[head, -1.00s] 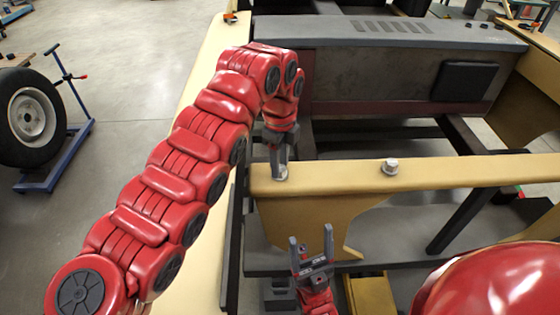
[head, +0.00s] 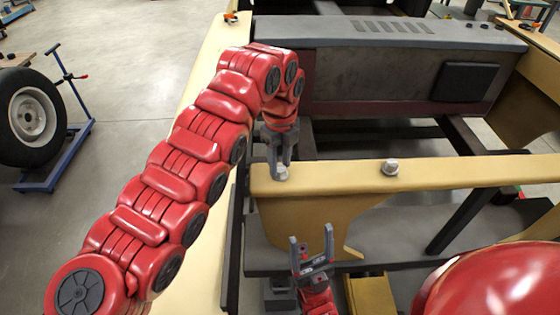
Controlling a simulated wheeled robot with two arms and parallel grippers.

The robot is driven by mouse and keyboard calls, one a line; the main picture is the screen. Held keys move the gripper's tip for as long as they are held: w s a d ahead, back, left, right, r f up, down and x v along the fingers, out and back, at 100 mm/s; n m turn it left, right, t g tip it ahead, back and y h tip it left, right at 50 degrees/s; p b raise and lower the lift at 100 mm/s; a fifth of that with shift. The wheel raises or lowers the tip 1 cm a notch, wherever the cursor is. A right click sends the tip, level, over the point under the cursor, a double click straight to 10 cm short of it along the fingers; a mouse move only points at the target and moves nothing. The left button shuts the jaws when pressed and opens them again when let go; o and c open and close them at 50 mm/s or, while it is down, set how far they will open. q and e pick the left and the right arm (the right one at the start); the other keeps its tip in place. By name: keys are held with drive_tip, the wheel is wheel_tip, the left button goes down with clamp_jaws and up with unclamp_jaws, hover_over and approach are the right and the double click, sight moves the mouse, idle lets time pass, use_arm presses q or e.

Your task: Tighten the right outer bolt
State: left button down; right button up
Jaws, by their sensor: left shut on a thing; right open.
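A pale metal bolt (head: 281,174) sits on top of the tan beam (head: 450,175), near the beam's left end. My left gripper (head: 281,170) points down from above and is shut on this bolt. Its fingers hide part of the bolt's head. A second pale bolt (head: 390,167) stands on the beam further right, with nothing touching it. My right gripper (head: 312,250) is open and empty, fingers upward, in front of and below the beam, apart from both bolts.
Behind the beam is a grey and dark red panel (head: 400,75) with a black pad. Dark frame bars (head: 465,215) cross around and below the beam. A wheel (head: 35,115) and a blue stand (head: 60,165) are on the floor at left. The floor between is clear.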

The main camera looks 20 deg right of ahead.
use_arm(q)
drive_tip(key=shift+c, duration=2.2)
unclamp_jaws()
drive_tip(key=shift+r, duration=0.15)
drive_tip(key=shift+r, duration=0.3)
wheel_tip(320, 180, up, 6)
drive_tip(key=shift+p, duration=0.45)
wheel_tip(320, 180, up, 11)
drive_tip(key=p, duration=1.1)
hover_over(281, 168)
drive_tip(key=shift+a+f, duration=0.15)
drive_tip(key=shift+f, duration=0.05)
drive_tip(key=shift+f, duration=0.1)
